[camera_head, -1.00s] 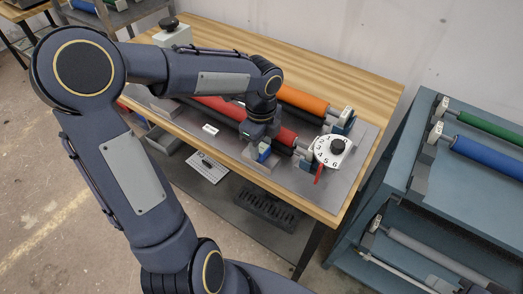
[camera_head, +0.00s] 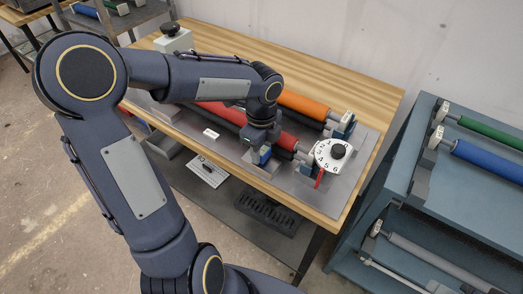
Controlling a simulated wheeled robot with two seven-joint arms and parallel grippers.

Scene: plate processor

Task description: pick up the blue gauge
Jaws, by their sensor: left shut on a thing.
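The blue gauge (camera_head: 263,156) is a small blue piece at the front edge of the plate processor, by a grey block in the middle of the table. My left gripper (camera_head: 261,148) points down from above and is shut on it. The fingers and wrist hide most of the gauge. I cannot tell whether it is clear of the grey block. My right gripper is out of view.
A white numbered dial (camera_head: 323,154) with a black knob stands right of the gripper. A blue-grey rack (camera_head: 408,165) with rollers stands at the right.

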